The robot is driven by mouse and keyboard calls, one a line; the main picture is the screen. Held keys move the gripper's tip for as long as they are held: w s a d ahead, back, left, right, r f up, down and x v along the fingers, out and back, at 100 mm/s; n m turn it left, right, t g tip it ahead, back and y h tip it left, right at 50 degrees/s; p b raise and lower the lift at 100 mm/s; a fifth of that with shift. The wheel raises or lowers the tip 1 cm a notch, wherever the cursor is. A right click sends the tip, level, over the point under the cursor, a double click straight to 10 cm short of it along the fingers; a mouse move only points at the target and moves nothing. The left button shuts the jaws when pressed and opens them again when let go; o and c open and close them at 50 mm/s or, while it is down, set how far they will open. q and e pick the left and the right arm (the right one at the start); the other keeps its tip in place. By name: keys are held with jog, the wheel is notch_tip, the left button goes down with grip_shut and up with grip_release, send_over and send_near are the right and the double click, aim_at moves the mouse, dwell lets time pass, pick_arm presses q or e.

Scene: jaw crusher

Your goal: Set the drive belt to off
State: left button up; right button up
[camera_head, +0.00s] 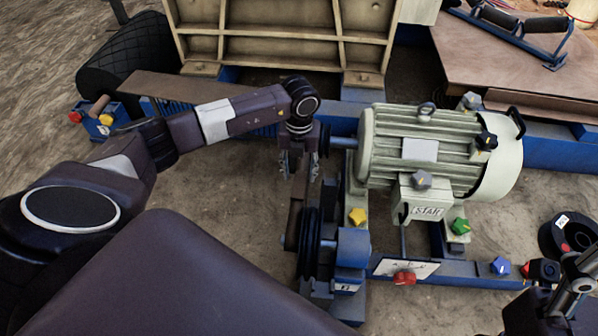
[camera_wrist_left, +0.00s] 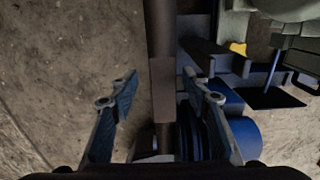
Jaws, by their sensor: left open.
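The drive belt seems to be the flat brown strip (camera_head: 293,222) below my left gripper, beside the dark grooved pulley (camera_head: 309,243). In the left wrist view the strip (camera_wrist_left: 162,95) runs up the middle of the picture. My left gripper (camera_head: 299,172) points down beside the motor's shaft end. It is open, and its fingers (camera_wrist_left: 160,80) show on either side of the strip in the wrist view. I cannot tell whether they touch it or how far above it they are. My right gripper (camera_head: 574,285) is partly in view at the lower right edge; its jaw state is unclear.
A pale green motor (camera_head: 420,150) with a START box (camera_head: 428,211) stands right of my left gripper. Coloured knobs, yellow (camera_head: 357,216), green (camera_head: 460,226) and red (camera_head: 404,278), sit around the blue frame (camera_head: 455,272). The ribbed crusher body (camera_head: 280,45) stands behind. Bare floor lies left of the gripper.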

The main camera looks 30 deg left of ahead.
aim_at(299, 178)
pick_arm(q)
notch_tip(299, 178, up, 10)
dwell(0.3)
jog(key=shift+s, duration=0.1)
dwell(0.4)
